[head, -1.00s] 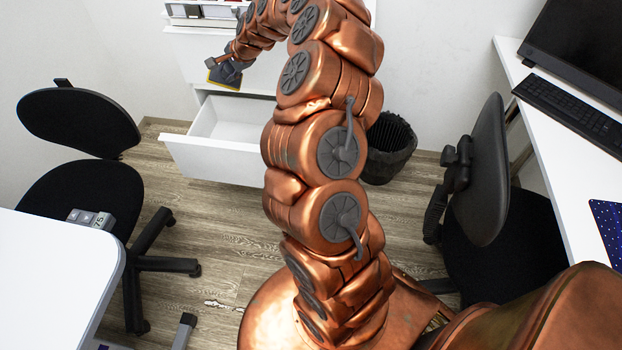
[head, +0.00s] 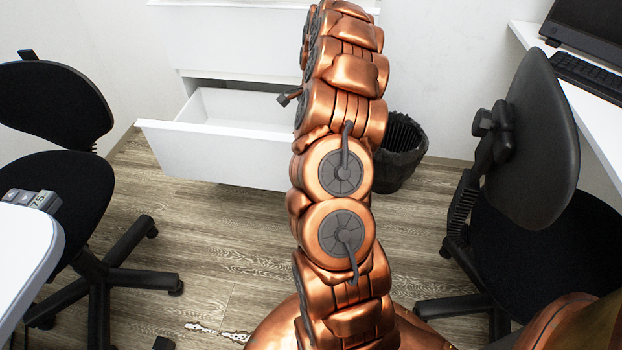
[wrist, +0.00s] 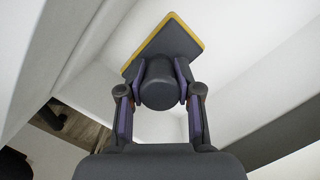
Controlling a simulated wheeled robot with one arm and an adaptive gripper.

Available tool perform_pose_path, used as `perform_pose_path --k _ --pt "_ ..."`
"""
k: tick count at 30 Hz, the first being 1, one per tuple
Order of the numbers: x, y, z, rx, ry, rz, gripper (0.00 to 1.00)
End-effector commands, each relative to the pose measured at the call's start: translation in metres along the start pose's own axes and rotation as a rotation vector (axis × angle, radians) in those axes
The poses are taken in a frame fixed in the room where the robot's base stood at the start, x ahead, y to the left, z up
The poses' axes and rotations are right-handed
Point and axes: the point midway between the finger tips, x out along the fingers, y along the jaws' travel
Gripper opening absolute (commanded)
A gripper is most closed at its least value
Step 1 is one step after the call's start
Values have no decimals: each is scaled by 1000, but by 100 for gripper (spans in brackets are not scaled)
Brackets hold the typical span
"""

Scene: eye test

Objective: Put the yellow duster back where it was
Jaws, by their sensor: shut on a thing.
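The yellow duster (wrist: 166,45) shows in the wrist view as a dark grey slab with a yellow edge and a round dark grip. My gripper (wrist: 159,85) is shut on this grip, with a finger on each side. White surfaces surround the duster there; I cannot tell whether it touches any of them. In the head view my arm hides the duster and most of the gripper. A white drawer (head: 215,150) stands open at the left of my arm, and the visible part of its inside looks empty.
A black bin (head: 403,150) stands right of the drawer. Black office chairs (head: 50,110) stand at both sides, the right one (head: 525,150) close to my arm. A white table corner (head: 25,250) is at lower left, a desk with a keyboard (head: 590,75) at upper right. Some wooden floor between is clear.

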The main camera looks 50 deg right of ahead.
Motion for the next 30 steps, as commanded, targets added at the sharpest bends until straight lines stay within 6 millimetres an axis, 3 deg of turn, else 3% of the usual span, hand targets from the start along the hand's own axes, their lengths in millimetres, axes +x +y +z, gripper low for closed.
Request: perform_pose_path --k 8,15,20,30 --pt "18 12 -8 17 -1 23 1" --pt "53 12 -13 16 -2 23 1" --pt "63 12 -15 16 0 21 1" --pt "107 14 -21 16 -3 23 1"
